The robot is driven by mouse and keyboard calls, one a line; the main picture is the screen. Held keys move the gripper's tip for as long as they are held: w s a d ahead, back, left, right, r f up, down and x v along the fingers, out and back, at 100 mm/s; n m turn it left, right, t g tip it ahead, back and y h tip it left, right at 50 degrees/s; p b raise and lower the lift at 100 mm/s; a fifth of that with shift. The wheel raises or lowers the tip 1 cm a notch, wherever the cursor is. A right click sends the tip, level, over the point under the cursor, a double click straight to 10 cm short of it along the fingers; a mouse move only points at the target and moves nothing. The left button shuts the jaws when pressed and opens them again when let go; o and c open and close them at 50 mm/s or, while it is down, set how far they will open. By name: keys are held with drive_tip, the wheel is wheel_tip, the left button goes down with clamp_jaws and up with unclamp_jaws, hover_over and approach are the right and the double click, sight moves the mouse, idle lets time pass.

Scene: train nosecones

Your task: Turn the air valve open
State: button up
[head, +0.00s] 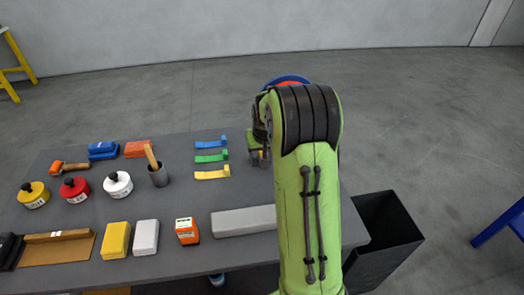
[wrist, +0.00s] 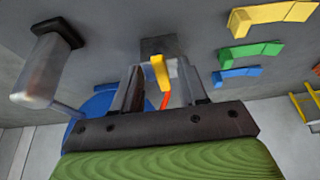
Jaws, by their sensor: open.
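A small yellow lever (wrist: 159,72), which looks like the air valve's handle, stands out from a dark grey block (wrist: 158,46) in the wrist view. My gripper (wrist: 161,78) is open, with one finger on each side of the lever. I see a gap on both sides, and neither finger clearly touches it. In the head view my gripper (head: 257,156) is at the table's right part, largely hidden by my green arm. A bit of yellow shows there, but the valve is mostly hidden.
Blue, green and yellow strips (head: 212,157) lie left of my gripper on the grey table (head: 190,190). A grey bar (head: 243,221) lies nearer. A blue round thing (wrist: 100,104) and a metal cylinder (wrist: 42,75) show in the wrist view. A black bin (head: 385,240) stands right.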

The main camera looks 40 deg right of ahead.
clamp_jaws()
drive_tip(key=shift+d+n, duration=0.1)
drive_tip(key=shift+n, duration=0.2)
drive_tip(key=w+d+n+g+y+p, duration=0.2)
drive_tip(key=d+n+y+p, duration=0.4)
drive_tip(key=n+p, duration=0.6)
drive_tip(key=shift+w+d+n, duration=0.2)
drive_tip(key=shift+d+n, duration=0.05)
drive_tip(key=shift+n, duration=2.45)
drive_tip(key=shift+r+p, duration=0.1)
drive_tip(key=shift+p, duration=0.2)
